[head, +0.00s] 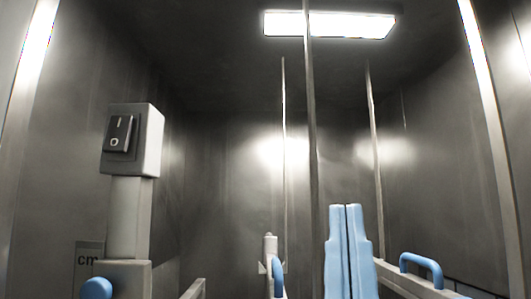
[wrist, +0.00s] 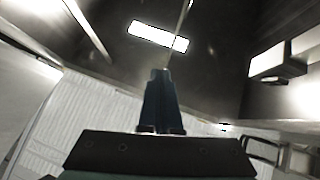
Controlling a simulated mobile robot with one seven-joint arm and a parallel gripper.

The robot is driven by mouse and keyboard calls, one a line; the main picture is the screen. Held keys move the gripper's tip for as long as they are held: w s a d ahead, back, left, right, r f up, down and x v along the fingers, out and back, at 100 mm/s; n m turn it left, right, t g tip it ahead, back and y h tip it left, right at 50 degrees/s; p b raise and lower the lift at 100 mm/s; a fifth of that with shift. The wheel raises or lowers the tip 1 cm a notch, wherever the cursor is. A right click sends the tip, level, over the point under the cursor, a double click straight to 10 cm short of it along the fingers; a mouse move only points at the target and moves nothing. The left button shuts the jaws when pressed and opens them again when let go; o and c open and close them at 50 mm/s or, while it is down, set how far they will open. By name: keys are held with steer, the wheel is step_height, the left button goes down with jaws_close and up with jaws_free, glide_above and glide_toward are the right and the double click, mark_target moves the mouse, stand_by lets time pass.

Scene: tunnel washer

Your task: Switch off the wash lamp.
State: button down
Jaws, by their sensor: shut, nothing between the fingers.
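The wash lamp (head: 345,25) is a bright, lit rectangle on the ceiling; a lit panel also shows in the wrist view (wrist: 158,35). I cannot tell which half is pressed in. My gripper (head: 345,207) has light-blue fingers, shut and empty, pointing up, to the right of and lower than the switch, well apart from it. The shut fingers also show in the wrist view (wrist: 160,72).
A thin upright pole (head: 311,120) stands between the switch and my gripper in the head view. A blue handle (head: 422,263) is at the lower right, and a blue knob (head: 96,288) is below the switch post. Dark metal walls enclose the space.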

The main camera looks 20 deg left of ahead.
steer(key=s+a+r+n+g+y+p, duration=0.1)
steer(key=s+a, duration=0.4)
steer(key=a, duration=0.6)
steer(key=s+a+r+n+g+y+p, duration=0.2)
steer(key=s+a+y, duration=0.3)
steer(key=a, duration=0.6)
steer(key=shift+s+a+r+g+y+p, duration=0.15)
steer(key=shift+a+r+g+y+p, duration=0.2)
steer(key=shift+r+p, duration=0.4)
steer(key=p, duration=0.7)
glide_toward(116, 133)
step_height(116, 133, up, 4)
steer(key=w, duration=0.2)
steer(key=w+a+p, duration=0.1)
steer(key=shift+w+a+f, duration=0.15)
steer(key=shift+w+f, duration=0.1)
steer(key=shift+w, duration=0.15)
steer(key=shift+w+a+f, duration=0.1)
steer(key=shift+w+f, duration=0.1)
steer(key=shift+w, duration=0.25)
